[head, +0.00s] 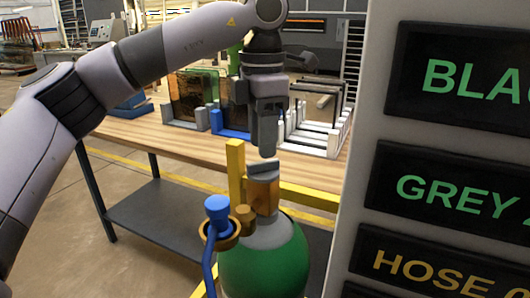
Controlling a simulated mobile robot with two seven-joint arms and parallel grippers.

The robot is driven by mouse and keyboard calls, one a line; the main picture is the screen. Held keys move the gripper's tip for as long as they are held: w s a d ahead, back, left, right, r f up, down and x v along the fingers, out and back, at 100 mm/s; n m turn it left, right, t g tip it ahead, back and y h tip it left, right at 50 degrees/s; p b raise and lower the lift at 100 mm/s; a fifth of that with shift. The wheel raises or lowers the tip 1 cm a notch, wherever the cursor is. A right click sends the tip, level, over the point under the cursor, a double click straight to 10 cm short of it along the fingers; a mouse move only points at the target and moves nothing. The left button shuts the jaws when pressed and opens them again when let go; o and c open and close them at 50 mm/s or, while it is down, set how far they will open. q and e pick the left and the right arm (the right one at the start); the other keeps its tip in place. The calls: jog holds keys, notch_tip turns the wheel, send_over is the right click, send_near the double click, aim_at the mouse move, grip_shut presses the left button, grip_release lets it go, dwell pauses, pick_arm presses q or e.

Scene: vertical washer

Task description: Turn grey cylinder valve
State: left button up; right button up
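A green cylinder (264,268) with a grey shoulder stands at the bottom centre of the head view. My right gripper is out of view.
A brass fitting (243,216) and a blue knob (217,207) with a blue hose sit left of the valve. A yellow post (235,168) stands behind. A pale panel with dark signs (455,190) closes off the right. A wooden workbench (180,138) with racks is behind.

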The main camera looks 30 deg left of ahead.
aim_at(263, 162)
pick_arm(q)
jog(key=shift+f, duration=1.8)
jog(key=shift+c, duration=0.3)
jog(key=shift+w, duration=0.1)
grip_shut()
